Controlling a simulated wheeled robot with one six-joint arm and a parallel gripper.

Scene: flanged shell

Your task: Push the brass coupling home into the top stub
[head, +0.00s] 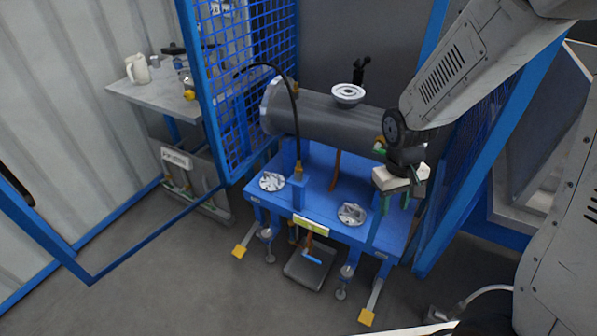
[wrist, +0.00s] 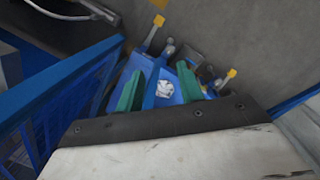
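A thin black hose arches in front of the grey horizontal shell (head: 330,118) in the head view. Its lower end carries a brass coupling (head: 298,168), which hangs or rests at a blue post on the blue stand. A small brass-coloured fitting (head: 295,88) sits at the shell's upper left; I cannot tell whether it is the top stub. A pale round flange (head: 348,94) is on top of the shell. My gripper (head: 393,205) is at the stand's right side, well right of the coupling. Its green fingers are apart and empty in the wrist view (wrist: 160,75).
The blue stand (head: 325,205) bears two pale metal discs (head: 272,181) (head: 351,214). Blue mesh panels (head: 240,80) flank the shell on both sides. A side table (head: 150,92) with a jug stands at the left. Open floor lies front left.

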